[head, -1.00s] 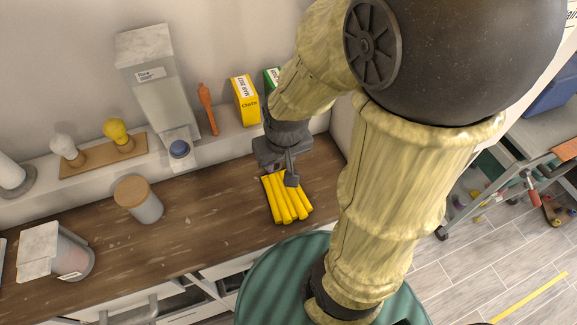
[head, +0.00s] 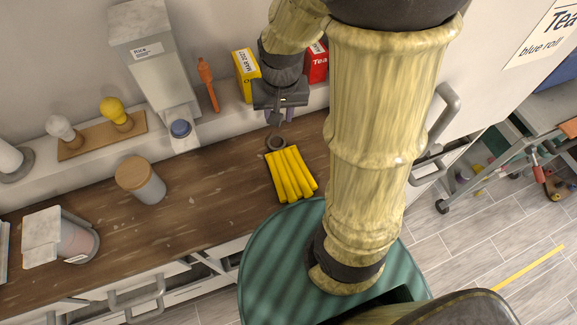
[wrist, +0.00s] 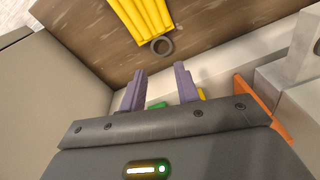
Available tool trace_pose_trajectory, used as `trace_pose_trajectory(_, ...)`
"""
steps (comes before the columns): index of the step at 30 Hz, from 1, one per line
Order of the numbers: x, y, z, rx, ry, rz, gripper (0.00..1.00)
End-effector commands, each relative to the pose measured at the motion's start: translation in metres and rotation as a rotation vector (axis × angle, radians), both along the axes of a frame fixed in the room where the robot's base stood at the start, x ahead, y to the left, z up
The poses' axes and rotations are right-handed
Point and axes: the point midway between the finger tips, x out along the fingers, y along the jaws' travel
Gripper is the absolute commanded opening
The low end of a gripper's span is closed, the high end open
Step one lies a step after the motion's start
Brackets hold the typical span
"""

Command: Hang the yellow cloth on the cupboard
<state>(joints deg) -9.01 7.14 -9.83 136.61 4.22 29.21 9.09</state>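The yellow cloth (head: 292,176) lies folded in strips on the brown wooden counter. A dark ring (head: 276,143) lies at its far end. The cloth (wrist: 142,18) and ring (wrist: 162,46) also show at the top of the wrist view. My gripper (head: 280,117) is above the back of the counter, beyond the ring and apart from it. In the wrist view its two fingers (wrist: 160,72) stand apart with nothing between them. A white upright panel with a grey handle (head: 446,118), seemingly the cupboard, stands at the right. No hook shows on it.
A ledge behind the counter holds a yellow box (head: 246,75), a red tea box (head: 317,64), an orange utensil (head: 208,84) and a tall dispenser (head: 160,70). A wooden-lidded jar (head: 140,178) stands left of the cloth. A trolley (head: 490,165) stands at the right.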

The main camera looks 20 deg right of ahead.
Motion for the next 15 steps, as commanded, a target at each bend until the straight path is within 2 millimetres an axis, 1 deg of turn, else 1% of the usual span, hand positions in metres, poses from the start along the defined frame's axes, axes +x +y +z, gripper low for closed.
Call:
trace_pose_trajectory(1,0.013,0.004,0.001,0.005,0.029,-0.05,0.32)
trace_pose_trajectory(3,0.028,0.008,0.001,0.009,0.069,-0.135,0.32)
trace_pose_trajectory(6,0.043,0.013,0.003,0.007,0.106,-0.228,0.32)
trace_pose_trajectory(9,0.051,0.015,0.004,0.004,0.124,-0.281,0.32)
trace_pose_trajectory(15,0.052,0.015,0.005,0.005,0.128,-0.293,0.32)
